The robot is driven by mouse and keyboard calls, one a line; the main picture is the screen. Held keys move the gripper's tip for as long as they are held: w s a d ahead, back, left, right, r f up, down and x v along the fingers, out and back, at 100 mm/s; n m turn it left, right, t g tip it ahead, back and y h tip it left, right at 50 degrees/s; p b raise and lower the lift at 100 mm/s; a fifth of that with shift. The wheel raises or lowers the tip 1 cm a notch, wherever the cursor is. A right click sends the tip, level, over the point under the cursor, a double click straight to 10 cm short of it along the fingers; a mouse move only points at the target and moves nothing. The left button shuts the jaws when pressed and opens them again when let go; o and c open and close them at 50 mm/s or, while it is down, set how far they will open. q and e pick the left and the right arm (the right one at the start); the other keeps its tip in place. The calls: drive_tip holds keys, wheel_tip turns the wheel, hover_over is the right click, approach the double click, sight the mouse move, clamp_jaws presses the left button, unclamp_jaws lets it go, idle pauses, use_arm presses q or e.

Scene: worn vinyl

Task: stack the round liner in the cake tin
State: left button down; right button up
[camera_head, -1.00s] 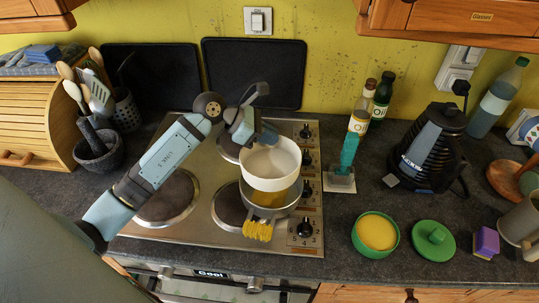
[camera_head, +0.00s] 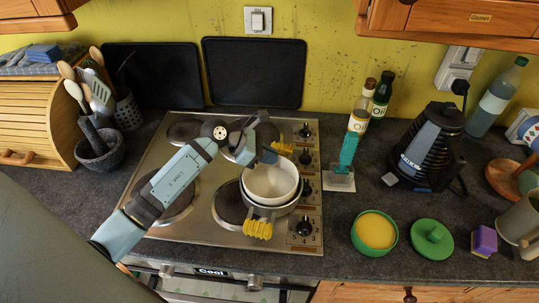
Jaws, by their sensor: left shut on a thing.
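The round liner (camera_head: 270,182) is a white, open bowl-like cup, upright over the burner at the front right of the hob. The cake tin (camera_head: 263,212) is grey metal with a yellow ridged piece (camera_head: 258,230) at its front. The tin's rim shows around the liner's left and front sides. The liner's lower part is hidden within the tin, and whether it touches the bottom cannot be seen. My left gripper (camera_head: 262,152) is shut on the liner's far rim. My right gripper is not in view.
The hob (camera_head: 190,228) has knobs on its right. A second yellow ridged piece (camera_head: 282,149) shows behind the liner. Right of the hob stand a brush (camera_head: 347,155), bottles (camera_head: 360,112), a black kettle-like appliance (camera_head: 432,150) and a green bowl (camera_head: 375,231). A mortar (camera_head: 100,155) stands left.

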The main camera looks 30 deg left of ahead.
use_arm(q)
drive_tip(key=shift+f, duration=0.4)
drive_tip(key=c, duration=1.3)
unclamp_jaws()
drive_tip(key=shift+r, duration=0.1)
drive_tip(key=shift+o, duration=0.2)
drive_tip(key=shift+r, duration=0.1)
drive_tip(key=shift+r, duration=0.3)
drive_tip(key=shift+s+a+r, duration=0.1)
drive_tip(key=shift+a+r, duration=0.1)
drive_tip(key=shift+a, duration=0.1)
drive_tip(key=b+v, duration=0.1)
drive_tip(key=v, duration=1)
drive_tip(key=shift+s+b, duration=0.15)
drive_tip(key=shift+b, duration=0.15)
drive_tip(key=shift+r, duration=0.1)
